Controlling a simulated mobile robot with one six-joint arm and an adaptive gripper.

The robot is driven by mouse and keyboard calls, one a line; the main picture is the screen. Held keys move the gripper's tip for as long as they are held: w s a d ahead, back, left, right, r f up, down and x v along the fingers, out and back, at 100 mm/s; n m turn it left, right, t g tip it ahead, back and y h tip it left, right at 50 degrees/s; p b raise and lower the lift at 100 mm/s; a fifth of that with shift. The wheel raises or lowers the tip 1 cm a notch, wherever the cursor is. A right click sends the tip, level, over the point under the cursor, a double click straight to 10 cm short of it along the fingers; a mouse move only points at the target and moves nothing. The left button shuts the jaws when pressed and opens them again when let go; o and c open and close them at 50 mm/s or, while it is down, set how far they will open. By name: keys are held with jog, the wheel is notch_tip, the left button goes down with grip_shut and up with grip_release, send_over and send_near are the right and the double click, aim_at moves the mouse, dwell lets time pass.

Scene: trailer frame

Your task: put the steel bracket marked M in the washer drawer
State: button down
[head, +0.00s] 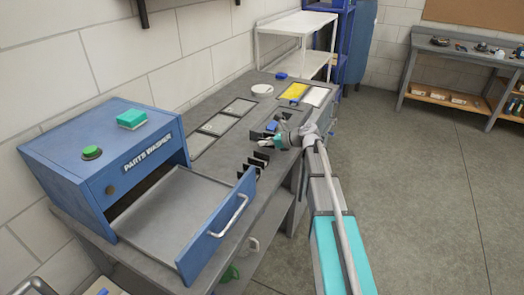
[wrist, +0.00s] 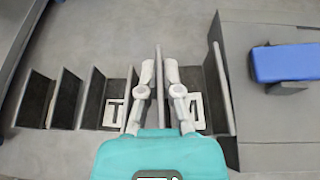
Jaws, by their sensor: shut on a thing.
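Several dark steel L-shaped brackets (wrist: 68,98) stand in a row on the bench, and the row also shows in the head view (head: 257,165). My gripper (wrist: 160,74) is shut on the thin upright plate of one bracket (wrist: 159,110) in the row. White marked patches show on either side of my fingers; I cannot read an M on the held bracket. In the head view, my gripper (head: 279,141) is at the far end of the row. The washer drawer (head: 215,228) is pulled out of the blue parts washer (head: 85,150), and its tray looks empty.
A blue block (wrist: 285,62) lies right of the row in the wrist view. Flat trays (head: 215,124) and a yellow panel (head: 295,90) lie along the bench.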

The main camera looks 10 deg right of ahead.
jog(key=shift+w+a+f+b, duration=0.2)
jog(key=shift+f+b, duration=0.2)
jog(key=shift+w+a+f+b, duration=0.15)
jog(key=shift+a+f+b, duration=0.05)
jog(key=shift+f+b, duration=1.2)
jog(key=shift+b, duration=0.05)
jog(key=shift+f, duration=0.15)
jog(key=c, duration=0.8)
grip_release()
jog(key=shift+s, duration=0.1)
jog(key=p+v, duration=0.4)
jog(key=v, duration=0.8)
jog(key=shift+s+r+p, duration=0.25)
jog(key=shift+r+p, duration=0.05)
jog(key=shift+p, duration=0.05)
jog(key=shift+s+d+r, duration=0.15)
jog(key=shift+s+d, duration=0.2)
jog(key=shift+d, duration=0.25)
jog(key=shift+o, duration=0.2)
